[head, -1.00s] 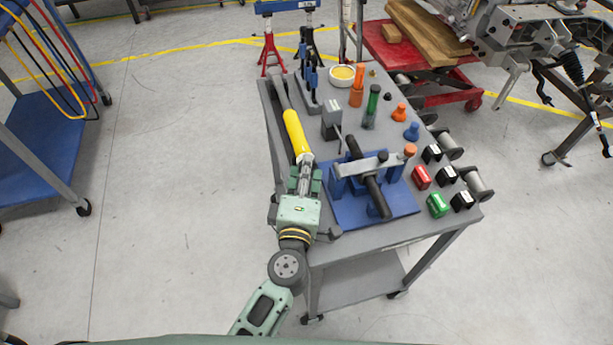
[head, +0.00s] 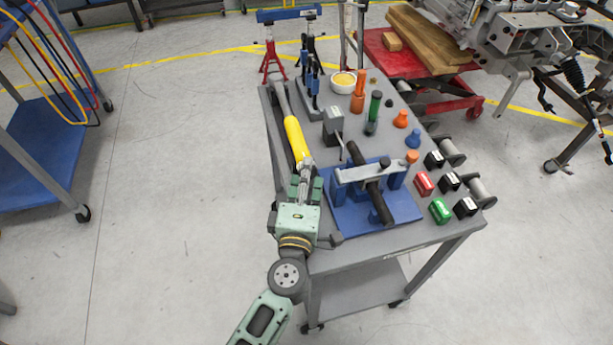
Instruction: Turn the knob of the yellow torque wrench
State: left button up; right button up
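The yellow torque wrench (head: 294,136) lies lengthwise along the left side of the grey cart top. Its grey shaft points to the far end, and its silver near end points toward me. My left gripper (head: 306,184) is at this near end, with its green fingers on either side of the silver part. The knob is mostly hidden by the gripper. I cannot tell whether the fingers press on it or stand slightly apart. My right gripper is out of view.
A blue fixture with a black bar (head: 374,208) stands close to the right of my gripper. A grey block (head: 333,120), orange and green tools, a bowl (head: 343,82) and small red, green and black boxes fill the grey cart (head: 400,243).

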pick_arm(q)
jog(key=s, duration=0.8)
jog(key=s+a, duration=0.1)
jog(key=s, duration=0.3)
jog(key=shift+s, duration=0.1)
dwell(0.4)
